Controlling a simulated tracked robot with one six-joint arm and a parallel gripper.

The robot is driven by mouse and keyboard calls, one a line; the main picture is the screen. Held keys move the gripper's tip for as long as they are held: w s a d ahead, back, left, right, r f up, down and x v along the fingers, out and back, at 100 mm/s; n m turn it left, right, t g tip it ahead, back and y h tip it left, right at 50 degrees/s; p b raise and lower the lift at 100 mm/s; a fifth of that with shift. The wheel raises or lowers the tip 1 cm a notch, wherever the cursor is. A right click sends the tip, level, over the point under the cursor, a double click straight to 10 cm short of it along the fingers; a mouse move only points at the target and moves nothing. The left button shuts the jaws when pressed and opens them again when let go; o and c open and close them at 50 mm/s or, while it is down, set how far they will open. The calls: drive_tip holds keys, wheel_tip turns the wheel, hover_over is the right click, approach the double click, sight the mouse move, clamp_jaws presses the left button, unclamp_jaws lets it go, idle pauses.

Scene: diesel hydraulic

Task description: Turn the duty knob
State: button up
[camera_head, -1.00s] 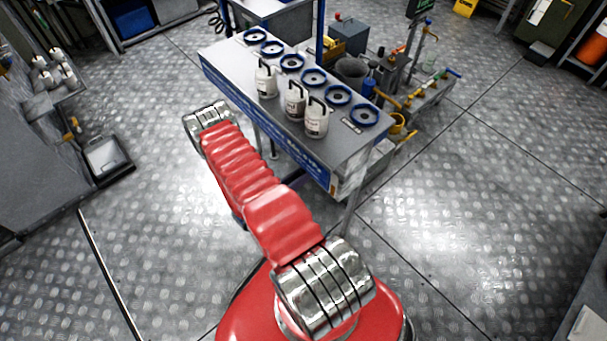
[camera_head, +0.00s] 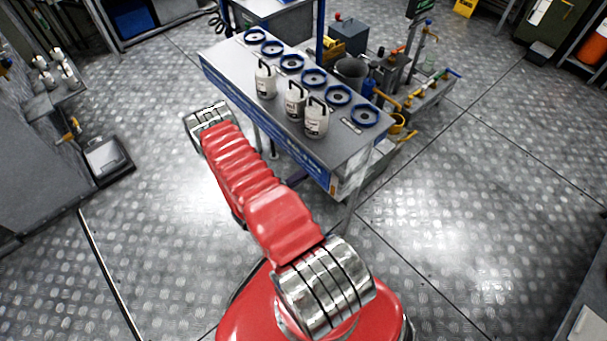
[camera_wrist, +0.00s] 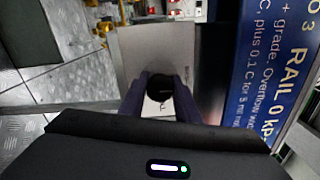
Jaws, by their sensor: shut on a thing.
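The duty knob (camera_wrist: 160,87) is a round black knob on a light grey panel (camera_wrist: 130,48), in the middle of the wrist view. My gripper (camera_wrist: 161,92) has its two dark purple fingers on either side of the knob, shut on it. A small pale mark shows on the near side of the knob. In the head view the knob is hidden, and my red arm stretches toward the front of the bench.
A blue lettered board (camera_wrist: 275,65) stands close to the right of my gripper. In the head view the bench (camera_head: 222,62) carries several blue-rimmed rings and white canisters (camera_head: 316,120). Pipes and valves (camera_head: 400,95) stand behind it. Open metal floor (camera_head: 470,220) lies to the right.

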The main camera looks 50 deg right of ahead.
drive_tip(key=shift+w+f+n, duration=0.1)
drive_tip(key=shift+w+n, duration=0.15)
drive_tip(key=shift+n, duration=0.05)
drive_tip(key=o, duration=1)
drive_tip(key=shift+s, duration=0.15)
drive_tip(key=shift+o, duration=0.2)
drive_tip(key=shift+a, duration=0.1)
drive_tip(key=v, duration=1.3)
drive_tip(key=shift+a, duration=0.3)
